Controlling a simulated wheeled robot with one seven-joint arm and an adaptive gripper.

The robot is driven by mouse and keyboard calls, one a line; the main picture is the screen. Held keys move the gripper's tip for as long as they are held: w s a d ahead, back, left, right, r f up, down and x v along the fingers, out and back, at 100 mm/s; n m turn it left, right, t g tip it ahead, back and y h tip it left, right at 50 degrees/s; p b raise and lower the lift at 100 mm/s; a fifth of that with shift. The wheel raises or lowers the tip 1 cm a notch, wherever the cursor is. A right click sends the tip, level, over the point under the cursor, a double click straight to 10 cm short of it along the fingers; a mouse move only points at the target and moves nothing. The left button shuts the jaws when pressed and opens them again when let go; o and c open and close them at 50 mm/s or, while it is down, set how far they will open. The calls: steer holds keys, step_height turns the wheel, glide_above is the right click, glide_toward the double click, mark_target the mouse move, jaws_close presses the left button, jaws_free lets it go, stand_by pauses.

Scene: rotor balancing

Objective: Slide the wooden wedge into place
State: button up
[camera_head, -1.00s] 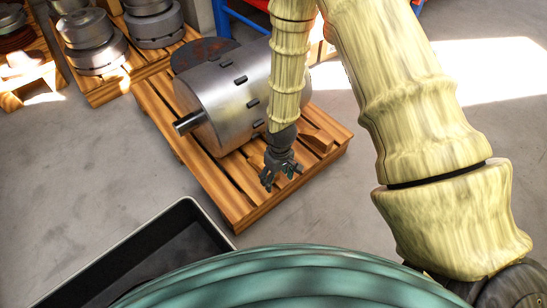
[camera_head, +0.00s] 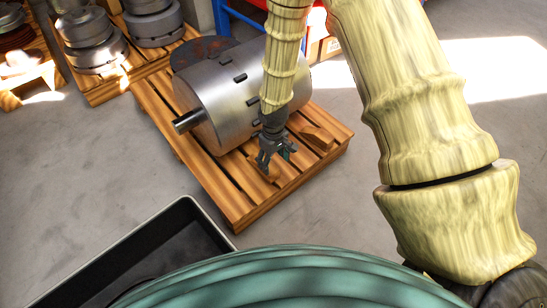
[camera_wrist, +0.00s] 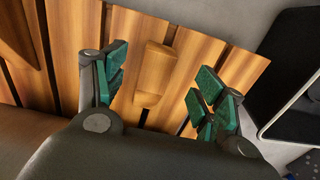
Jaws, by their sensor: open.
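A small wooden wedge (camera_wrist: 155,72) lies on the slatted wooden pallet (camera_wrist: 225,62), between my spread fingers in the wrist view. In the head view this wedge (camera_head: 263,174) is partly hidden by my gripper (camera_head: 274,158). My gripper (camera_wrist: 160,82) is open, its green-padded fingers on either side of the wedge and not visibly pressing on it. A second wedge (camera_head: 317,137) lies on the pallet to the right; a wooden piece (camera_wrist: 22,38) shows at the wrist view's left edge. The grey metal rotor (camera_head: 215,107) lies on the pallet behind my gripper.
A black open bin (camera_head: 160,235) stands on the floor at the front left, near the pallet corner. Metal parts (camera_head: 92,45) sit on another pallet at the back left. The concrete floor (camera_head: 90,155) left of the pallet is clear.

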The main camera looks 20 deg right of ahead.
mark_target(273, 171)
step_height(273, 171, down, 9)
steer(key=b, duration=0.3)
steer(key=shift+r+b, duration=0.2)
steer(key=shift+b, duration=0.15)
steer(key=c, duration=1.2)
